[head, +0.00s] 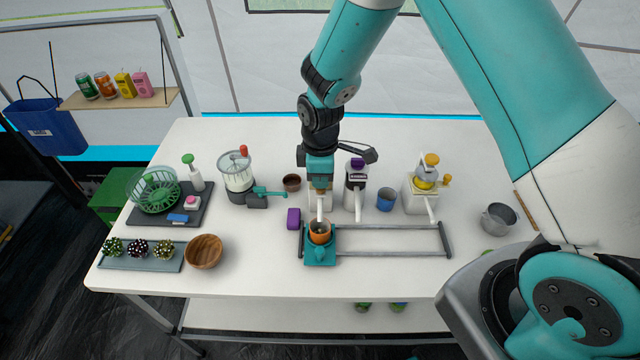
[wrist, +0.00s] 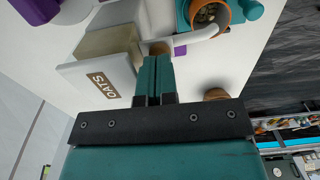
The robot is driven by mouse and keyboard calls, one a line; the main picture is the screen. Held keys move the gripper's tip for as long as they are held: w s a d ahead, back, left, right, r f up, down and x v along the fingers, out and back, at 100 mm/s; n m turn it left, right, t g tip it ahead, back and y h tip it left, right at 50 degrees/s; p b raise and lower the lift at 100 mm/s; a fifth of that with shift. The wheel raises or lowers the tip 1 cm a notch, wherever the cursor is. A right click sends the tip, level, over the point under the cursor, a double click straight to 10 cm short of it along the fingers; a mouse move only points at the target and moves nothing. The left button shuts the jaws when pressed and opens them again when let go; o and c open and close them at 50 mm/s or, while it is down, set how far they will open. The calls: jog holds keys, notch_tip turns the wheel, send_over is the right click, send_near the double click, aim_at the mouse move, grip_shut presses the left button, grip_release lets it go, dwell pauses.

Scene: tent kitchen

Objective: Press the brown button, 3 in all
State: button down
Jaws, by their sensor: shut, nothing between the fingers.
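My gripper (head: 320,186) is shut and empty, pointing down over a white dispenser (head: 322,203) at the table's middle. In the wrist view this dispenser (wrist: 112,62) carries an OATS label. The brown button (wrist: 160,47) shows just beyond my fingertips (wrist: 160,62); I cannot tell whether they touch it. In the head view my gripper hides the button. The dispenser's white spout (wrist: 195,37) reaches over an orange cup (head: 320,230), which stands in a teal holder (head: 320,254). Some grainy contents show in the cup (wrist: 208,15) in the wrist view.
A dispenser with a purple top (head: 357,177) stands close at right, then a blue cup (head: 386,199) and a yellow-topped dispenser (head: 422,192). A purple box (head: 293,218) and small brown bowl (head: 291,182) are close at left. Grey rails (head: 385,226) run right from the holder.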

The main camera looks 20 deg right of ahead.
jog(key=shift+r, duration=0.1)
dwell(0.4)
notch_tip(320, 180, up, 6)
jog(key=p, duration=0.4)
jog(key=shift+p, duration=0.35)
jog(key=s+a+r+m+y+b, duration=0.1)
jog(key=s+a+r+m, duration=0.1)
jog(key=s+r, duration=0.35)
jog(key=s+a+r+m+y, duration=0.1)
jog(key=s+r, duration=0.1)
jog(key=r, duration=0.6)
jog(key=s+r+m+y, duration=0.1)
jog(key=s+r, duration=0.3)
jog(key=s, duration=0.4)
jog(key=s+a+r+m+y, duration=0.1)
jog(key=s+r+m, duration=0.1)
jog(key=s+r, duration=0.3)
jog(key=s, duration=0.3)
jog(key=shift+s+a+m+b, duration=0.3)
jog(key=shift+b, duration=0.1)
